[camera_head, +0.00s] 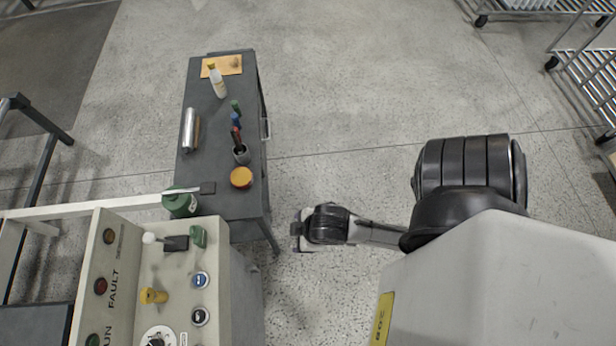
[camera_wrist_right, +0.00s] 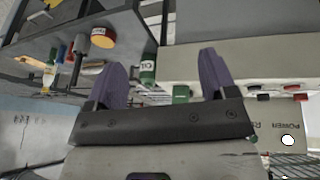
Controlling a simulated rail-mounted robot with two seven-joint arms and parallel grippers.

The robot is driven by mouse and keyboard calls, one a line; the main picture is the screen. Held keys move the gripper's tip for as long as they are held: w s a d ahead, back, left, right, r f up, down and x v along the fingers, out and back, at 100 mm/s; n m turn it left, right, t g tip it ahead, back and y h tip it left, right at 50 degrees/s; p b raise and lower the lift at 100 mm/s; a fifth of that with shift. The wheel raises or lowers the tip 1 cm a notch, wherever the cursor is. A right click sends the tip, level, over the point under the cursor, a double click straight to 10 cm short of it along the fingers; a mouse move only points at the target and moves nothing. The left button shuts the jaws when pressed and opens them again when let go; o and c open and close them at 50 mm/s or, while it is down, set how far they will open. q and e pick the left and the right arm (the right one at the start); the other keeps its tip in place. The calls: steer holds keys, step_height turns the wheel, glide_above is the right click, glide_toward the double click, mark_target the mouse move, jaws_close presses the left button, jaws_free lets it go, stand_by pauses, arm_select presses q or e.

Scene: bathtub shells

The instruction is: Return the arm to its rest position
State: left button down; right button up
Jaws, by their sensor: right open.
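My right arm comes in from the right in the head view. Its right gripper (camera_head: 298,230) hangs over bare floor, just right of the dark table (camera_head: 222,120) and the control panel (camera_head: 165,285). In the right wrist view the two purple fingers of the right gripper (camera_wrist_right: 162,75) stand wide apart with nothing held between them. A green bottle (camera_wrist_right: 148,72) and the panel's pale edge show beyond the fingers, apart from them. My left gripper is not in view.
On the table stand a white bottle (camera_head: 218,84), a metal cylinder (camera_head: 190,130), a cup with tools (camera_head: 241,154) and an orange-lidded tin (camera_head: 241,178). A wire rack (camera_head: 590,75) stands at upper right. Floor between table and rack is clear.

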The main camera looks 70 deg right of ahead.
steer(key=shift+s+a+r+m+g+y, duration=0.15)
steer(key=shift+s+a+m+g, duration=0.15)
steer(key=shift+s, duration=0.2)
steer(key=shift+s+a+r+m+g+y, duration=0.1)
steer(key=shift+s+m+g+y, duration=0.1)
steer(key=shift+s+m, duration=0.25)
step_height(320, 180, up, 18)
steer(key=p, duration=1.8)
